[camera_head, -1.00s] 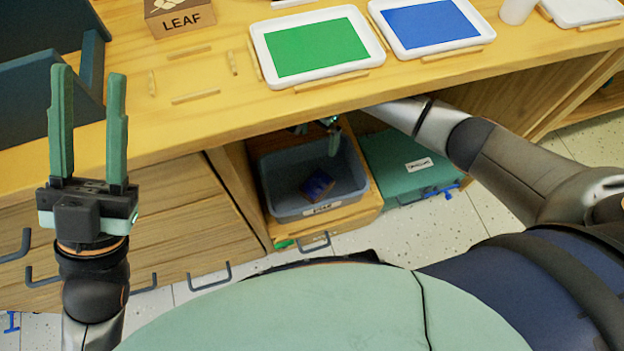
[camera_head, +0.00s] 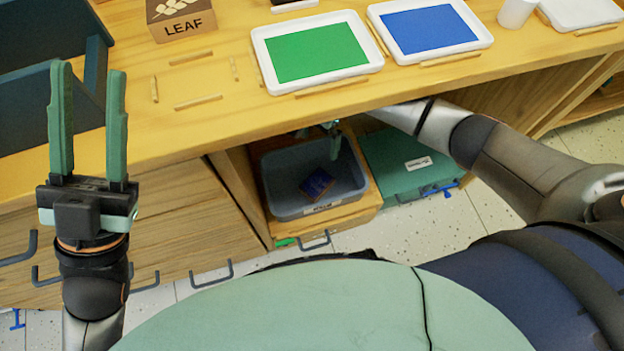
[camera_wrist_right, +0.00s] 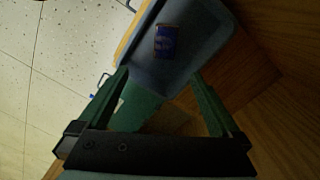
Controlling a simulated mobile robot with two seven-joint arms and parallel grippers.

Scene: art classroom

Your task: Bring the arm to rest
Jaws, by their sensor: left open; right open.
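My left gripper (camera_head: 87,130) is open and empty, its green fingers pointing up in front of the table's left part. My right arm reaches under the tabletop. My right gripper (camera_head: 330,135) shows only in part there, over the back of a grey bin (camera_head: 283,207). In the right wrist view my right gripper (camera_wrist_right: 160,85) is open with nothing between its fingers. A small dark blue box (camera_head: 317,184) lies inside the bin, apart from the fingers; it also shows in the right wrist view (camera_wrist_right: 165,40).
The bin stands on a wooden pull-out (camera_head: 345,222). A green case (camera_head: 400,160) lies right of it. The tabletop (camera_head: 215,125) above holds a green-sheet tray (camera_head: 375,62), a blue-sheet tray (camera_head: 482,45) and a LEAF box (camera_head: 181,30). Wooden sides flank the space under the table.

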